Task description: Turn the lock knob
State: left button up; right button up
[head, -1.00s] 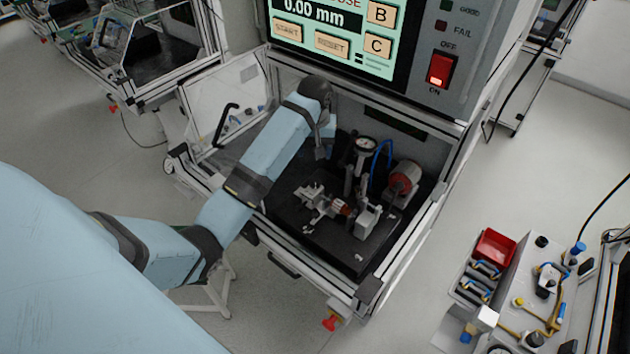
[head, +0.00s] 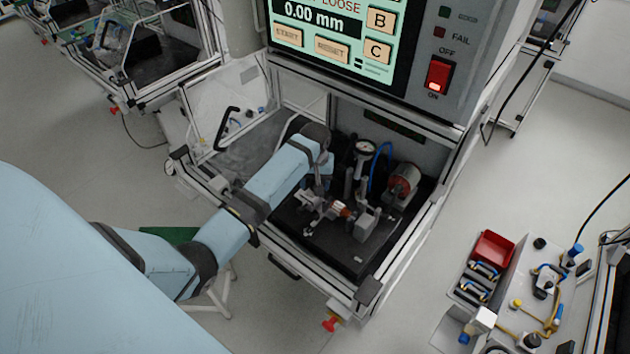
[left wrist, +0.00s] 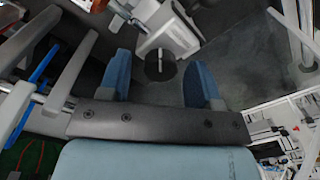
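The lock knob (left wrist: 161,66) is a dark round knob with a pale slot mark, on a light grey fixture block (left wrist: 172,35) in the left wrist view. My left gripper (left wrist: 160,58) is open, with one blue finger on each side of the knob and a visible gap to each. In the head view my left gripper (head: 318,182) is low at the left of the test fixture (head: 362,228); the arm hides part of it, and I cannot make out the knob there.
The fixture stands on a black plate (head: 325,250) inside an open framed cabinet, with a dial gauge (head: 364,148) and a red-and-grey motor (head: 404,180) close by. A control panel (head: 335,35) hangs above. A bench with a red bin (head: 493,248) stands at the right.

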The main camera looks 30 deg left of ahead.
pick_arm(q)
jog(key=c, duration=0.8)
jog(key=shift+m, duration=0.3)
jog(key=m, duration=0.3)
jog(key=shift+m, duration=0.4)
jog(key=m, duration=0.9)
jog(key=shift+m, duration=1.9)
